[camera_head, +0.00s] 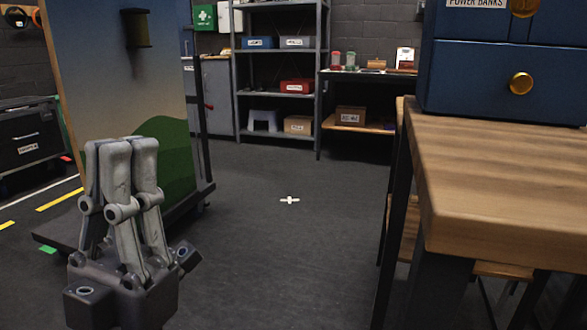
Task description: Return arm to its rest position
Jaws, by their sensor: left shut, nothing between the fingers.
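My left gripper (122,146) stands at the lower left of the head view with its grey fingers pointing up. The fingers are drawn together and hold nothing. It is in front of a painted panel (95,75) on a dark wheeled base, and covers part of it. It is well apart from the wooden table on the right. My right gripper does not show. No cue button can be made out in this view.
A wooden table (500,180) with a blue drawer cabinet (470,75) stands at the right. A metal shelf (280,97) with boxes and a workbench (365,75) are at the back. The grey floor (270,250) between is clear, with a white cross mark (289,200).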

